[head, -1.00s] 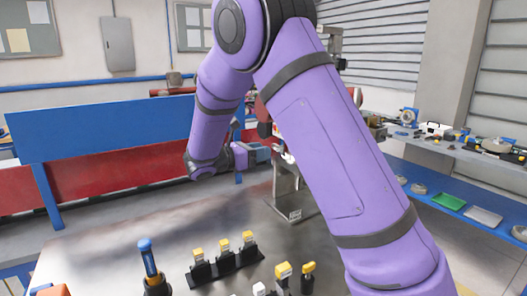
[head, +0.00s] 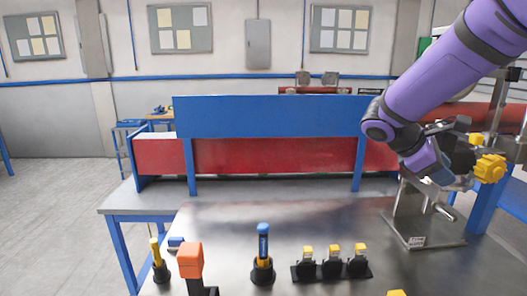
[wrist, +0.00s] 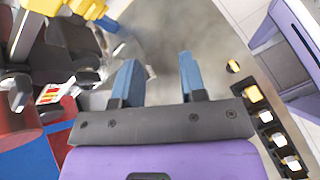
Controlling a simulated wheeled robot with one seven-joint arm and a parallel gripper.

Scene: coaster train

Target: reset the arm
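My purple arm (head: 440,75) reaches in from the upper right in the head view. My gripper (head: 441,177) hangs at its end, over the right part of the metal table (head: 330,222), close to a grey metal stand machine (head: 412,215). In the wrist view, the two blue fingers of my gripper (wrist: 160,70) stand apart with nothing between them. Bare tabletop shows beyond them.
A black holder row (head: 330,272) with yellow-topped pieces, a blue-capped tool (head: 263,250) and an orange block (head: 190,262) stand at the table's front. A yellow knob (head: 490,168) is beside my gripper. A blue panel (head: 270,116) stands behind the table.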

